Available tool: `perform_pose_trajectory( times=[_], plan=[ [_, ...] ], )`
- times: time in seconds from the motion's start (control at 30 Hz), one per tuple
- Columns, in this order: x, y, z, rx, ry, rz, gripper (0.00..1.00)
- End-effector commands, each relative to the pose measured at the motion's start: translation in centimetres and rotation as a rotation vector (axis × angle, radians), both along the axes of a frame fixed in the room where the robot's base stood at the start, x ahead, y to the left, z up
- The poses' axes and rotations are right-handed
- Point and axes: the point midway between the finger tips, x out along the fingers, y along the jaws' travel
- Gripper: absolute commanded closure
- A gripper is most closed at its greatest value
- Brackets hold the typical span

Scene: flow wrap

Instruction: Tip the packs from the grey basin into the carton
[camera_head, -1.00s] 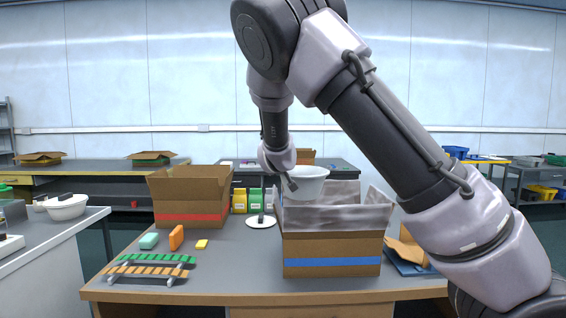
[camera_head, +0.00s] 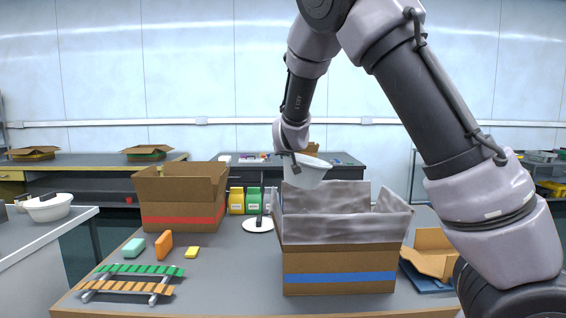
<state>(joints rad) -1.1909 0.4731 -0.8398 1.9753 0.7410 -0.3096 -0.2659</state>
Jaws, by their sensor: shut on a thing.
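My gripper (camera_head: 291,163) is shut on the rim of a pale grey-white basin (camera_head: 309,175). It holds the basin above the back left part of an open carton (camera_head: 338,262) with a blue stripe and a grey liner (camera_head: 345,228). The basin leans slightly, its right rim lower than its left. No packs show; the insides of the basin and of the carton are hidden from this view.
Another open carton (camera_head: 178,214) with a red stripe stands at the left. A round white stand (camera_head: 258,225), yellow and green packages (camera_head: 237,201), small blocks (camera_head: 164,245) and a slatted rack (camera_head: 130,281) share the table. A blue tray with cardboard (camera_head: 432,254) lies at the right.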

Motion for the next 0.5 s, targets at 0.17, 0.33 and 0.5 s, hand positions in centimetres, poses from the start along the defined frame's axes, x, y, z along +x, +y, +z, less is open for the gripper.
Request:
perform_pose_trajectory(
  times=[0.17, 0.33, 0.5],
  plan=[
    [0.2, -1.0, 1.9, 0.157, 0.006, -0.003, 1.0],
    [0.2, -1.9, 3.0, 0.275, 0.013, -0.004, 1.0],
    [0.3, -2.9, 3.9, 0.383, 0.018, -0.004, 1.0]
  ],
)
